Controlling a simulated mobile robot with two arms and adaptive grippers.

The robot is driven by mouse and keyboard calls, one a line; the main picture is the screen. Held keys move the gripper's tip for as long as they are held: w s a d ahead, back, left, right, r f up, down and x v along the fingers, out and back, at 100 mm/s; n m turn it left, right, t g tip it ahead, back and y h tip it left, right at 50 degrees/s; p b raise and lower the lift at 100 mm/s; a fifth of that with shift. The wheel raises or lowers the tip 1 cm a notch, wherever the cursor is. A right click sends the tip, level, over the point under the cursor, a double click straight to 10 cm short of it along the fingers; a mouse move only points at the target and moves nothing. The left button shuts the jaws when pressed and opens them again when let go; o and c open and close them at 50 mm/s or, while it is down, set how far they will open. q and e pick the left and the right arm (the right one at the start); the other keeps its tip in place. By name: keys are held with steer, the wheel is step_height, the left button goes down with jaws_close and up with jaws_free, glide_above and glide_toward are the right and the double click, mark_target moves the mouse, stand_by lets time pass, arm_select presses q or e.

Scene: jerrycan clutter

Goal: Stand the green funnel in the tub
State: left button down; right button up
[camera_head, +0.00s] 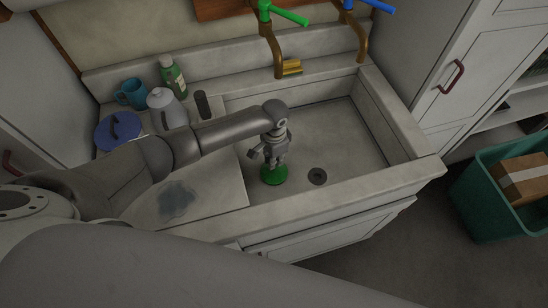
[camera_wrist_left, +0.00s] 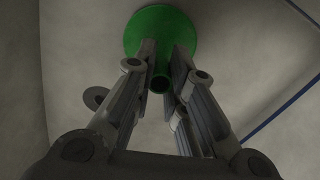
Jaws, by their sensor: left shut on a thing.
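The green funnel (camera_head: 273,175) is in the sink basin (camera_head: 330,130), left of the dark drain (camera_head: 317,176). My left gripper (camera_head: 271,159) is right above the funnel and shut on it. In the left wrist view the funnel's wide green disc (camera_wrist_left: 160,18) is beyond the fingertips (camera_wrist_left: 164,55), and its narrow spout end points back between the fingers. So the funnel is wide side down. I cannot tell whether it touches the basin floor. A teal tub (camera_head: 485,205) stands on the floor at the right. My right gripper is not in view.
A cardboard box (camera_head: 524,178) is in the teal tub. Brown taps (camera_head: 275,50) rise behind. The basin's right side is clear.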

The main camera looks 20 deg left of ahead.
arm_select(q)
steer(key=shift+f, duration=0.2)
steer(key=c, duration=1.4)
jaws_free()
steer(key=shift+r, duration=0.1)
